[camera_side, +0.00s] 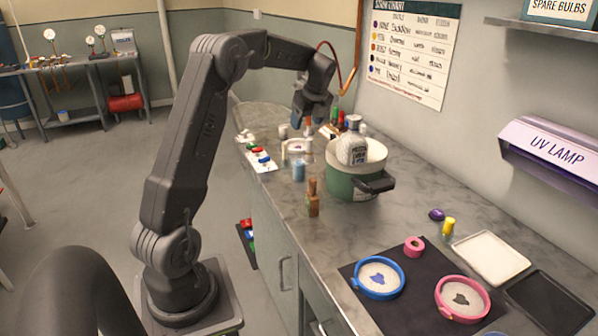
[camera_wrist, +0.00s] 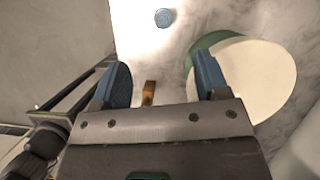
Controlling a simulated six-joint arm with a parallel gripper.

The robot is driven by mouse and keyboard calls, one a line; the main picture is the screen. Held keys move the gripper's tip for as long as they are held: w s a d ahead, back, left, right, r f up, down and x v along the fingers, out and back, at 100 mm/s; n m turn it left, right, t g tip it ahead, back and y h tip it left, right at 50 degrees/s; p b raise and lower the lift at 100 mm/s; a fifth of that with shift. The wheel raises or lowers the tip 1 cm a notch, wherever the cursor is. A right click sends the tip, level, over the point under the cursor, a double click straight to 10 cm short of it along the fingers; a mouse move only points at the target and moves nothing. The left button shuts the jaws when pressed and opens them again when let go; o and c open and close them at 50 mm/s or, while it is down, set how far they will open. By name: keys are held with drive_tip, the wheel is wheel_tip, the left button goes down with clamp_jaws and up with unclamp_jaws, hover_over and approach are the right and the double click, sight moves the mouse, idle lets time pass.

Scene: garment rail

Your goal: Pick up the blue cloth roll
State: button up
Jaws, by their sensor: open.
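A small light-blue upright cylinder (camera_side: 298,171), which may be the blue cloth roll, stands on the marble counter left of the green pot. In the wrist view a round blue top (camera_wrist: 164,18), probably the same thing, shows near the top edge, beyond the fingertips. My gripper (camera_side: 310,122) hangs pointing down above the counter, higher than the cylinder and apart from it. In the wrist view my gripper (camera_wrist: 162,80) is open with blue fingers spread and nothing held between them.
A brown bottle-like object (camera_side: 313,200) stands in front of the cylinder. Several small items crowd the counter behind. A blue hoop (camera_side: 360,290) and pink hoop (camera_side: 440,300) lie on a black mat at the front.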

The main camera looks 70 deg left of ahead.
approach(299, 163)
drive_tip(key=x, duration=0.6)
drive_tip(key=shift+a, duration=0.1)
drive_tip(key=shift+x, duration=3.05)
drive_tip(key=c, duration=1)
